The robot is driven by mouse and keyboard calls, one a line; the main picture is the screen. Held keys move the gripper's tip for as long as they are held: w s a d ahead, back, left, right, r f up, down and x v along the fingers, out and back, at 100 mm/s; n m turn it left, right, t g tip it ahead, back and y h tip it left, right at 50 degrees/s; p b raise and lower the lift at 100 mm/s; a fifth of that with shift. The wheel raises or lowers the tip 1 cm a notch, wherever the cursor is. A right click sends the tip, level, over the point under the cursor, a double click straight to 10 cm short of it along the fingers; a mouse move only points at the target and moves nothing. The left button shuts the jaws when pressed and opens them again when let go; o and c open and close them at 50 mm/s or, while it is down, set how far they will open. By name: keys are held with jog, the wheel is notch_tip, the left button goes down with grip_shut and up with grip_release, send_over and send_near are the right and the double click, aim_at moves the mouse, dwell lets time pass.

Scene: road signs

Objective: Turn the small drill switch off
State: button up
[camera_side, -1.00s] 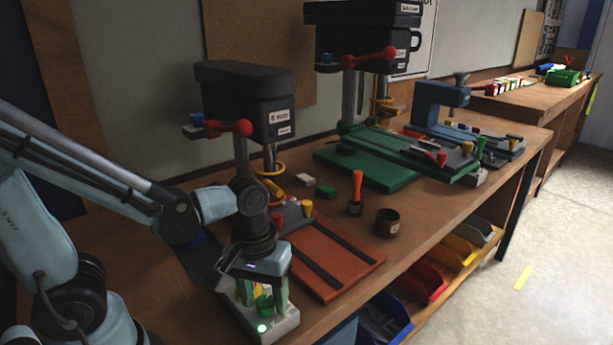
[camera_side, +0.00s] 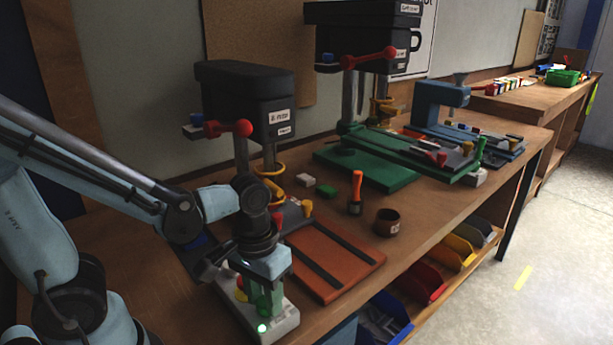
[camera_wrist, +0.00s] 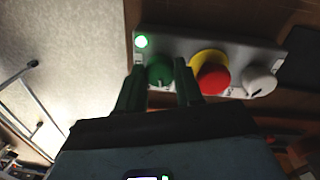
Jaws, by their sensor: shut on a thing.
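The small drill's switch box (camera_side: 276,325) is a light grey box at the front edge of the bench, with a lit green lamp (camera_side: 262,328). In the wrist view the box (camera_wrist: 215,45) carries the lit lamp (camera_wrist: 141,41), a green knob (camera_wrist: 160,70), a red mushroom button on a yellow collar (camera_wrist: 213,79) and a white knob with a dark mark (camera_wrist: 259,81). My gripper (camera_wrist: 165,75) is shut on the green knob, with one green finger on each side. In the side view my gripper (camera_side: 265,305) points down at the box and hides most of the knob.
The small drill press (camera_side: 247,100) with a red-knobbed lever stands behind the box. A brown-orange plate (camera_side: 335,260) with dark slots lies right of my gripper. A screwdriver (camera_side: 356,190) and a brown cup (camera_side: 388,223) stand farther right. Coloured bins (camera_side: 425,282) sit below the bench edge.

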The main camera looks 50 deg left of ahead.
jog(key=m, duration=0.4)
jog(key=shift+m, duration=2.2)
jog(key=o, duration=1)
jog(key=shift+o, duration=0.2)
notch_tip(320, 180, up, 12)
jog(key=shift+w+a, duration=0.15)
jog(key=shift+a, duration=0.1)
